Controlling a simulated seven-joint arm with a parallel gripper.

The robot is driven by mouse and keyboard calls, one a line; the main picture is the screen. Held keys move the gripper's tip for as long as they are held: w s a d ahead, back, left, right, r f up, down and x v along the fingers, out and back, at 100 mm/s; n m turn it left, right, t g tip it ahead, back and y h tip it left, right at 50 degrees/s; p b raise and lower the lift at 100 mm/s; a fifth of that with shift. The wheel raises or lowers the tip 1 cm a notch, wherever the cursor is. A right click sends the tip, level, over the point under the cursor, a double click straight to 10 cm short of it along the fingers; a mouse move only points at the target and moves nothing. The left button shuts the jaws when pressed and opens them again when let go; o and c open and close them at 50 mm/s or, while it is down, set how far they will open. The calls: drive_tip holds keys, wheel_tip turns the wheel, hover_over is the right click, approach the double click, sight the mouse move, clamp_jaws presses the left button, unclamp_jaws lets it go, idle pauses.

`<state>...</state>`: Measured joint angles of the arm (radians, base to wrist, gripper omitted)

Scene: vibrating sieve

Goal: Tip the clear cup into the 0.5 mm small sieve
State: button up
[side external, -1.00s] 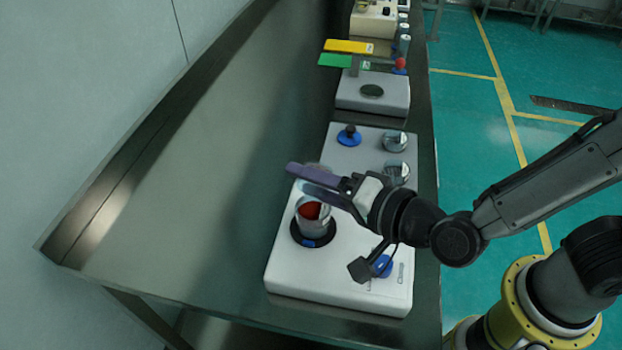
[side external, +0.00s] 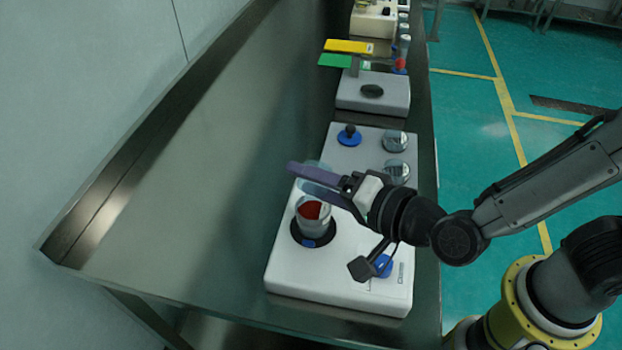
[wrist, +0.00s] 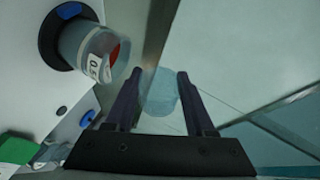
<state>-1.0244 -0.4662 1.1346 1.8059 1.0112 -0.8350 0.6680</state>
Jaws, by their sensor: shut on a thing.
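My gripper (side external: 299,177) is shut on the clear cup (side external: 318,167), with one purple finger on each side. The cup is just above the small sieve and toward the back of it. In the wrist view the cup (wrist: 160,93) is a pale, see-through shape between the fingertips (wrist: 158,74); I see no red in it, and its exact tilt is hard to tell. The 0.5 mm small sieve (side external: 315,228) is a clear cylinder on a black round seat, with red material inside. Its "0.5" label shows in the wrist view (wrist: 93,66).
The white sieve shaker (side external: 340,280) carries the seat, with blue knobs. The steel table is clear on the left.

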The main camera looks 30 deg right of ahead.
sight(314, 161)
wheel_tip(314, 161, up, 5)
drive_tip(key=shift+r, duration=0.1)
drive_tip(key=shift+d+m+g, duration=0.1)
drive_tip(key=shift+m+g, duration=0.2)
wheel_tip(314, 161, down, 5)
drive_tip(key=shift+f, duration=0.15)
drive_tip(key=shift+w+d+m+g, duration=0.25)
drive_tip(key=shift+m+g, duration=0.15)
drive_tip(key=shift+m, duration=0.2)
drive_tip(key=m, duration=0.1)
drive_tip(key=m+g+y, duration=0.1)
drive_tip(key=g+y, duration=0.1)
drive_tip(key=shift+w+d+r+m, duration=0.2)
drive_tip(key=shift+w+r+m, duration=0.05)
drive_tip(key=shift+m, duration=0.15)
drive_tip(key=shift+w+d+r+m+g+y, duration=0.1)
drive_tip(key=shift+d+m+g+y, duration=0.05)
drive_tip(key=shift+m+g+y, duration=0.95)
drive_tip(key=shift+w+r+m+g+y, duration=0.1)
drive_tip(key=shift+r+m+g+y, duration=0.4)
drive_tip(key=shift+r+m+g, duration=0.35)
wheel_tip(314, 161, up, 2)
drive_tip(key=m+g+y, duration=0.1)
drive_tip(key=m+y, duration=0.1)
drive_tip(key=m, duration=0.1)
drive_tip(key=shift+g+y, duration=0.25)
drive_tip(key=shift+y, duration=0.05)
drive_tip(key=shift+r, duration=0.1)
